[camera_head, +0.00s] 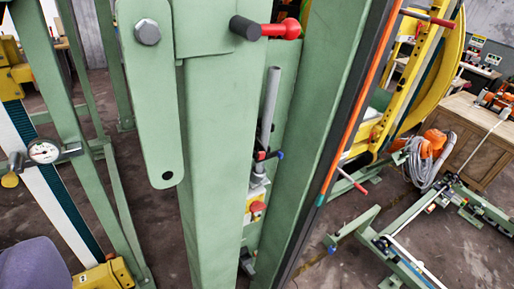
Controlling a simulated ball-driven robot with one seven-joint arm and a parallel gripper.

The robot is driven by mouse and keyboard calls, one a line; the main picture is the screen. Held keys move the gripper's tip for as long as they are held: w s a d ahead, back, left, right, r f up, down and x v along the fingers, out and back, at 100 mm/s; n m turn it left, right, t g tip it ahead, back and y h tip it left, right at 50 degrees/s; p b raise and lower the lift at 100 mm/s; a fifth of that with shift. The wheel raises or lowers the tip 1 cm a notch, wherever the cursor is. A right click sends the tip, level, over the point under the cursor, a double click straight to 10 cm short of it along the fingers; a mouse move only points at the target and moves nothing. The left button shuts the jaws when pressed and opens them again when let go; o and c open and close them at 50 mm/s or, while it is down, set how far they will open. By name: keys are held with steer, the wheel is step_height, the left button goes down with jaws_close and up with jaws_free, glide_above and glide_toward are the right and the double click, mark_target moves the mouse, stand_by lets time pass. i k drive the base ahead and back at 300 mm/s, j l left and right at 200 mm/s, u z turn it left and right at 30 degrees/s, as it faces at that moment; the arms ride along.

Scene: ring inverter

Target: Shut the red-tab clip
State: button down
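No part is plainly a red-tab clip, and I cannot tell which red part it is. A rod with a red end (428,17) sticks out at the top of the yellow frame (398,80) on the right. A similar red-tipped rod (352,182) sticks out lower down. A black lever with a red knob (268,28) is on the green column (222,150) at the top middle. A small black part with red and blue ends (268,155) is in the column's recess. My gripper is not in view.
A yellow box with a red button (256,207) sits low in the recess. A green arm plate (152,95) stands close in front. A dial gauge (43,151) is at left. A green floor frame (400,255) and orange-and-grey hoses (428,155) are at right, with bare floor between.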

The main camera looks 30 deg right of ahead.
mark_target(262, 154)
steer(key=i+l, duration=0.2)
steer(key=l+z, duration=0.15)
steer(key=z, duration=0.35)
steer(key=i+l+z, duration=0.1)
steer(key=z, duration=0.4)
steer(key=i+z, duration=0.15)
steer(key=z, duration=0.35)
